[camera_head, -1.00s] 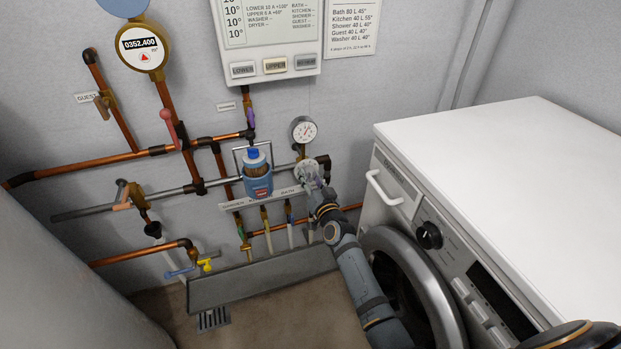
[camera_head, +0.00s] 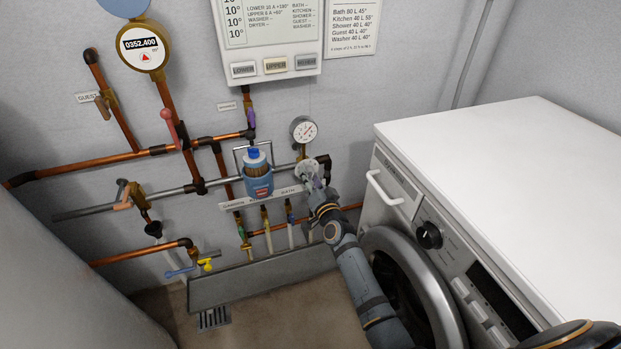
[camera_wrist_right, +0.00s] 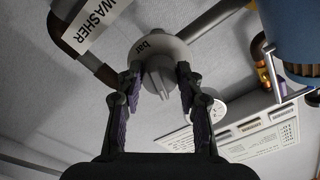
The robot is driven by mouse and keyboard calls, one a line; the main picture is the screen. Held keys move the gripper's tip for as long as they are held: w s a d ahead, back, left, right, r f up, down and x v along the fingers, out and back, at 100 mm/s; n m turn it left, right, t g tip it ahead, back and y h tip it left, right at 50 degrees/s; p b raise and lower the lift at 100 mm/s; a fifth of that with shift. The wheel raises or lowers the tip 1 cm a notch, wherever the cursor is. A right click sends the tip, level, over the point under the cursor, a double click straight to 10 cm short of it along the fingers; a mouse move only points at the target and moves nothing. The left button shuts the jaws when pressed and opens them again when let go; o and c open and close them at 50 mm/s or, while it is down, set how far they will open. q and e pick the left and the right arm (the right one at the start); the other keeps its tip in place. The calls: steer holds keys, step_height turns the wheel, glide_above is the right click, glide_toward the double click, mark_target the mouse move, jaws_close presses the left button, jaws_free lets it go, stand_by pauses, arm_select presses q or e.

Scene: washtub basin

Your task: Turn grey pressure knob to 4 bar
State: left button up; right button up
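The grey pressure knob, a round disc marked "bar" with a raised grip, shows in the right wrist view (camera_wrist_right: 157,76) and, partly covered, in the head view (camera_head: 306,167). My right gripper (camera_wrist_right: 158,90) has its two fingers on either side of the knob's raised grip. A narrow gap seems to show on each side, so the fingers look open around it; contact is not clear. The same gripper reaches the knob from below in the head view (camera_head: 312,179). The round pressure gauge (camera_head: 303,129) is just above the knob; its needle reading is too small to tell. My left gripper is not in view.
A blue-capped filter (camera_head: 258,175) hangs just left of the knob. The washing machine (camera_head: 490,150) stands close on the right of my right arm. Copper pipes and valves (camera_head: 265,220) sit below. A "WASHER" label (camera_wrist_right: 97,27) is beside the knob.

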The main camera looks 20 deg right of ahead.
steer(key=o, duration=0.5)
steer(key=shift+c, duration=0.2)
steer(key=s, duration=1.2)
steer(key=shift+d, duration=0.25)
